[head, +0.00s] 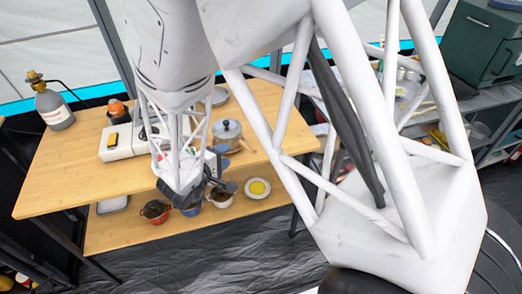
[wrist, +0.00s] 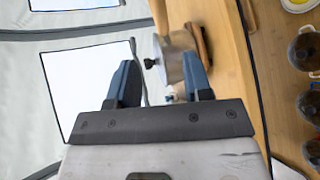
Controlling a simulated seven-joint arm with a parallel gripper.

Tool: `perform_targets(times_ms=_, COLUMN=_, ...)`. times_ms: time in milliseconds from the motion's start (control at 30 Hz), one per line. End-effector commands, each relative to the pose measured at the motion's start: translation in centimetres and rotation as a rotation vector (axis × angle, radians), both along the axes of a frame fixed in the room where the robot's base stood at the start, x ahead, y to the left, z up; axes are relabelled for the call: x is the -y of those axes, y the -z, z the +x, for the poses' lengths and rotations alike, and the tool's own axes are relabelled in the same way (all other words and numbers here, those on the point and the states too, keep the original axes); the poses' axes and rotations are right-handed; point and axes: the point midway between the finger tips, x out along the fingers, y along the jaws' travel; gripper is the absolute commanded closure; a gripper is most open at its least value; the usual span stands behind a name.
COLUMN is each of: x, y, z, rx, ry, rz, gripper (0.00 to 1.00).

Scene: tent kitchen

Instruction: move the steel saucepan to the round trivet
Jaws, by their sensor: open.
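The steel saucepan (head: 227,131) stands on the wooden table with a knobbed lid on top and a brown handle toward the right. In the wrist view the steel saucepan (wrist: 179,58) appears sideways, beyond and partly behind the right finger. My gripper (wrist: 160,78) is open, with two blue-grey fingers apart and nothing held between them. In the head view my gripper (head: 210,186) hangs in front of the table, near the saucepan but apart from it. A grey round disc (head: 218,96) lies behind the saucepan; I cannot tell whether it is the trivet.
A white stove (head: 117,144) stands left of my arm, with an orange pot (head: 117,108) behind. Several pots, including a red one (head: 155,211), and a yellow-centred plate (head: 257,188) are on the lower shelf. A gas bottle (head: 52,108) stands left. The table's front left is bare.

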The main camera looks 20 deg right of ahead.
Motion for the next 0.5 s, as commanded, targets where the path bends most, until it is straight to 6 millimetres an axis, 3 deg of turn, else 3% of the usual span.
perform_targets(times_ms=267, x=0.0, y=-1.7, z=1.6, rx=0.073, ry=-0.063, rz=0.173, gripper=0.54)
perform_targets(times_ms=500, x=-0.5, y=-5.6, z=3.5, rx=0.174, ry=-0.184, rz=0.526, gripper=0.54)
